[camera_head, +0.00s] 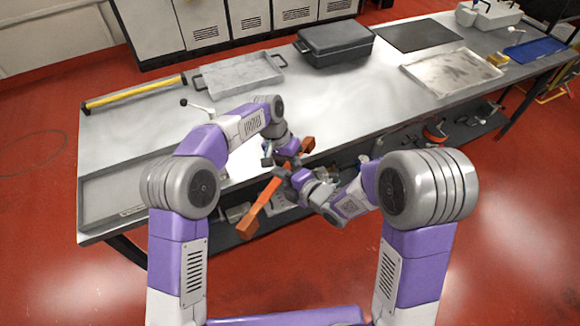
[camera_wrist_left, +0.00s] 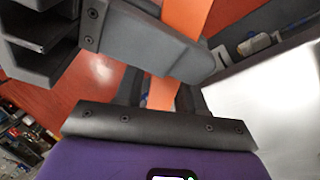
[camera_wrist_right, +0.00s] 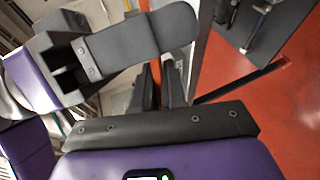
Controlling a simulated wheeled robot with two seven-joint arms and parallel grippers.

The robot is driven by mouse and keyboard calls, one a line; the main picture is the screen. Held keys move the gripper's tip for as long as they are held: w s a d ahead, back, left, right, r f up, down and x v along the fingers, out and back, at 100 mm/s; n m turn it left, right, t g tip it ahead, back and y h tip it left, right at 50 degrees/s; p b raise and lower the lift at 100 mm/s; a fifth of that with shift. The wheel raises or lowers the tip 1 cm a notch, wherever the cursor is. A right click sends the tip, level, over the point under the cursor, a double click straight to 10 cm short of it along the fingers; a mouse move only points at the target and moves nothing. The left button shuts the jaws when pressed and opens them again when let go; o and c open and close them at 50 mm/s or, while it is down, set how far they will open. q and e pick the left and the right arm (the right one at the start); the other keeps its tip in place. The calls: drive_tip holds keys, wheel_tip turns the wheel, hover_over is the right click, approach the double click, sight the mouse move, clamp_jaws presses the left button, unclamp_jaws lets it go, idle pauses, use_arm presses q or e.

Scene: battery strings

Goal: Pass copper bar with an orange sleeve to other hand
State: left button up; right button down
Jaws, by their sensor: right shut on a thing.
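The copper bar with its orange sleeve (camera_head: 262,207) is a long orange piece held in the air at a slant, in front of the table's near edge. My right gripper (camera_head: 287,174) is shut on it near its middle. My left gripper (camera_head: 282,156) is close by, farther up the bar, with its fingers apart and the bar between them. In the left wrist view the orange surface (camera_wrist_left: 183,14) runs down past a dark finger of the other gripper. In the right wrist view the bar is a thin orange strip (camera_wrist_right: 156,72) between the fingers, partly hidden.
The metal table (camera_head: 340,110) carries a grey tray (camera_head: 240,75), a dark lidded case (camera_head: 335,42), a dark mat (camera_head: 418,35), a shallow metal tray (camera_head: 455,72) and a yellow bar (camera_head: 135,92). A lower shelf holds clutter. The table middle is clear.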

use_arm(q)
drive_tip(key=shift+s+d+r, duration=0.1)
drive_tip(key=shift+d, duration=0.1)
clamp_jaws()
use_arm(e)
drive_tip(key=shift+r, duration=0.1)
drive_tip(key=c, duration=1.1)
unclamp_jaws()
use_arm(q)
drive_tip(key=shift+a, duration=0.1)
